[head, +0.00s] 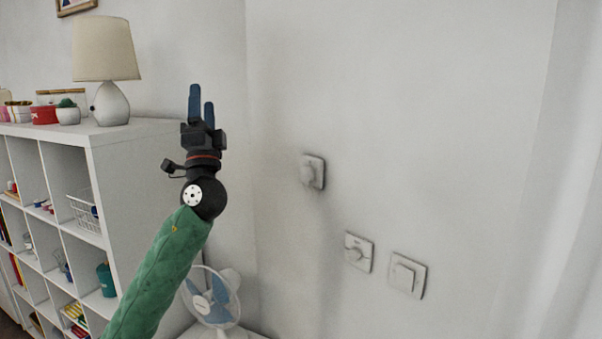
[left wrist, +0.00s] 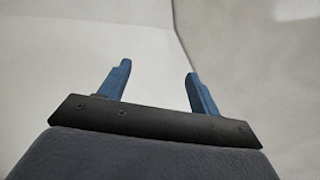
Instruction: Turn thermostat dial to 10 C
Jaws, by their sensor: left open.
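My right gripper is not in view.
A flat switch plate (head: 407,275) is right of the lower knob. A white shelf unit (head: 140,190) with a lamp (head: 105,62) stands at the left. A blue-bladed fan (head: 212,296) is low, beside my left arm. The wall around the dials is clear.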

